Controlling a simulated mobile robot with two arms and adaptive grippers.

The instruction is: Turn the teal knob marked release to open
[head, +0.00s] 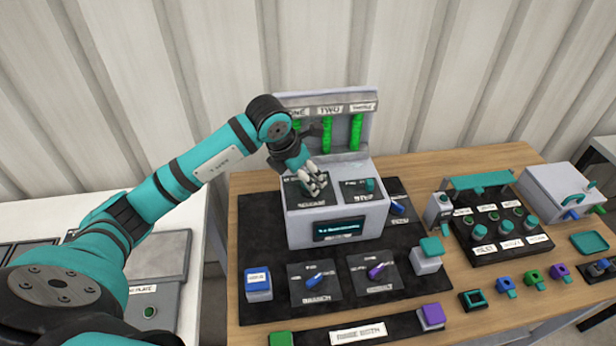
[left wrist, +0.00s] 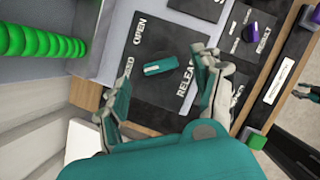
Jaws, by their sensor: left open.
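The teal knob (left wrist: 165,67) sits on a dark plate (left wrist: 150,103) lettered OPEN, RELEASE and a partly hidden word ending in ED. The knob lies lengthwise toward that partial word, with a pale mark along it. My left gripper (left wrist: 158,88) is open, its fingers spread to either side of the knob and apart from it. In the head view my left gripper (head: 314,184) is over the left plate on top of the grey console (head: 295,228), and hides the knob there.
A second teal knob (head: 370,185) sits on the console's right plate. Behind rises a panel with green columns (head: 327,134). In front are a blue knob (head: 314,279), a purple knob (head: 376,270) and several coloured blocks. A teal-handled panel (head: 478,181) stands to the right.

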